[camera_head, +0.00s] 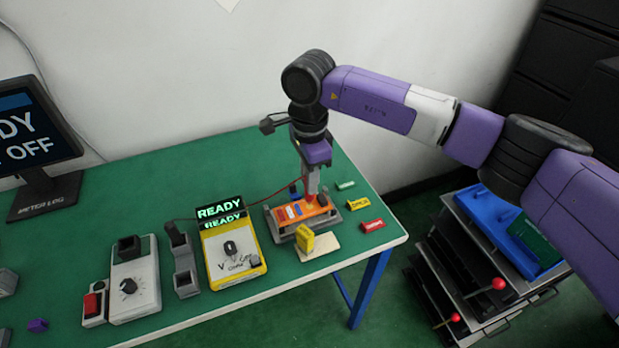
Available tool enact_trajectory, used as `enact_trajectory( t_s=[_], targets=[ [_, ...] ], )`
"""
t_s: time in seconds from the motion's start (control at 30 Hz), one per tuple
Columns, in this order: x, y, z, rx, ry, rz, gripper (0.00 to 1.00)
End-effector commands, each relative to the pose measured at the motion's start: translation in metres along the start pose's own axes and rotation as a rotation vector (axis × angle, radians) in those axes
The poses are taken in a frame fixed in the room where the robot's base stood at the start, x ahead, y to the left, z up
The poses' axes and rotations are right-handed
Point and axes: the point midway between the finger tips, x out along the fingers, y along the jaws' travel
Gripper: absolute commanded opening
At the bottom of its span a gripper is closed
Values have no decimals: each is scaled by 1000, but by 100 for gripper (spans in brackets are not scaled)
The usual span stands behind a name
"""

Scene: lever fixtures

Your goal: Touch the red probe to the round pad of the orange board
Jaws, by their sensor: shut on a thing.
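The orange board (288,213) lies in a grey fixture near the right end of the green table. My gripper (312,192) points down over the board's right part, shut on the red probe (310,198). The probe's tip is at or just above the board; I cannot tell whether it touches. The round pad cannot be made out. A thin red lead (262,198) runs from the probe side toward the yellow meter (233,257). The meter's display (220,212) reads READY.
A yellow block (305,239) stands just in front of the fixture. Small yellow (358,204), red (373,225) and green (345,185) labelled blocks lie to its right. A grey stand (185,272) and a dial box (135,283) are left of the meter. A monitor (35,140) stands far left.

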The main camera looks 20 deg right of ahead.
Motion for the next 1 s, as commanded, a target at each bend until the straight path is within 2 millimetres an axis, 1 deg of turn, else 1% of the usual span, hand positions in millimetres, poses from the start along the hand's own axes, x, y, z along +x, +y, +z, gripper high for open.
enact_trajectory(
  t_s=[1.0],
  targets=[
    [10,0,0,0,1,0,0]
  ],
)
